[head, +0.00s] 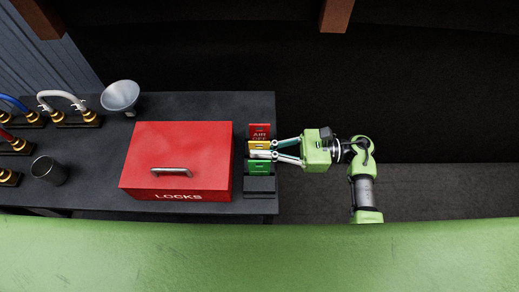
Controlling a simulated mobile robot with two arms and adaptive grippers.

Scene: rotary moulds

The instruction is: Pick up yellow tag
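The yellow tag (257,145) stands in a dark holder (260,187) at the right edge of the dark table, between a red tag (259,131) behind it and a green tag (258,168) in front. My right gripper (273,149) reaches in from the right, with its fingertips at the yellow tag and covering part of it. The two fingers show with a narrow gap between them. I cannot tell whether they touch or grip the tag. My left gripper is not in view.
A red box marked LOCKS (180,155) with a grey handle stands just left of the tags. A metal funnel (120,95), a dark cup (48,170) and several hose fittings (70,110) are farther left. Right of the table is open floor.

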